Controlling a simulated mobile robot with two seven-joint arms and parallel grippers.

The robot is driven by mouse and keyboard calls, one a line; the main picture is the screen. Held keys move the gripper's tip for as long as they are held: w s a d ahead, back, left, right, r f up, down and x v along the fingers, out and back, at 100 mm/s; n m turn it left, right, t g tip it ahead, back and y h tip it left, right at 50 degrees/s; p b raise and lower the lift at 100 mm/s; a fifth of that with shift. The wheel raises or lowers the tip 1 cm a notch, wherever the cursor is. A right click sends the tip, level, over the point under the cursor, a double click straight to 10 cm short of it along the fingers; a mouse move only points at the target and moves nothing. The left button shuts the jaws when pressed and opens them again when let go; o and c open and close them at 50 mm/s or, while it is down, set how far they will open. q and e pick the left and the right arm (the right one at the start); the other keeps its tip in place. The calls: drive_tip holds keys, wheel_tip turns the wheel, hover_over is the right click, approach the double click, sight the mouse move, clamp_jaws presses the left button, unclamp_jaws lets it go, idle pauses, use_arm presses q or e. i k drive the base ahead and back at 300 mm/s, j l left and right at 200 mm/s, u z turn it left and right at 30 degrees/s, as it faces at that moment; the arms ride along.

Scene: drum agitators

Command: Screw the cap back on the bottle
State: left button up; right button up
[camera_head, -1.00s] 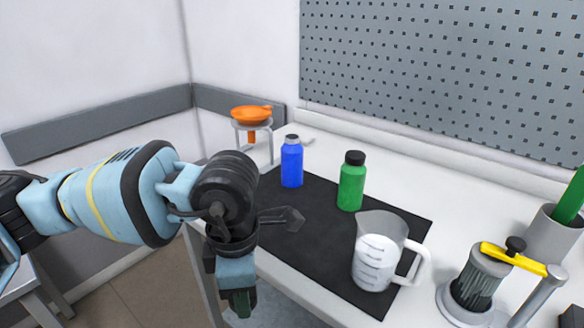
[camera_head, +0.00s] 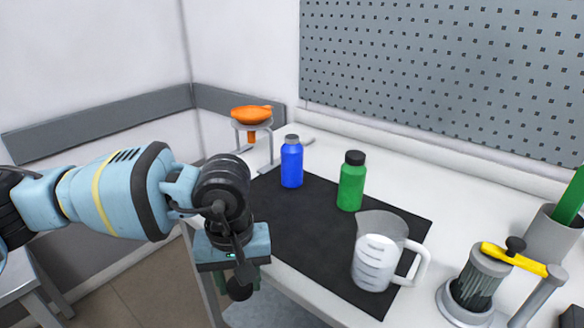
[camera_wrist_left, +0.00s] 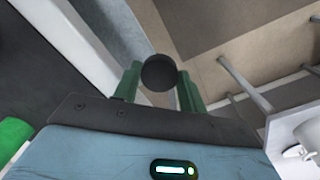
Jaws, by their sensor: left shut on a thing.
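My left gripper (camera_head: 240,284) points down in front of the bench edge, shut on a dark round cap (camera_wrist_left: 159,74); the cap (camera_head: 240,290) also shows below it in the head view. The green fingers press it from both sides in the left wrist view. A blue bottle (camera_head: 291,166) with a grey top stands upright at the far left of the black mat (camera_head: 290,225). A green bottle (camera_head: 351,186) with a black top stands to its right. My right gripper is not in view.
A clear measuring jug (camera_head: 378,255) stands on the mat's right part. An orange funnel (camera_head: 250,115) sits on a stand behind the blue bottle. A grey cylinder (camera_head: 472,285) with a yellow-handled arm stands at right. The mat's left part is clear.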

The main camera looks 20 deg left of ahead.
sight(291, 151)
drive_tip(key=j+u, duration=0.1)
drive_tip(key=j, duration=0.3)
drive_tip(key=i+j+u, duration=0.1)
drive_tip(key=j, duration=0.3)
drive_tip(key=i+j, duration=0.1)
drive_tip(key=j, duration=0.3)
drive_tip(key=i+j+u, duration=0.15)
drive_tip(key=j, duration=0.25)
drive_tip(key=j+u, duration=0.1)
drive_tip(key=j, duration=0.25)
drive_tip(key=i+j+u, duration=0.1)
drive_tip(key=j, duration=0.3)
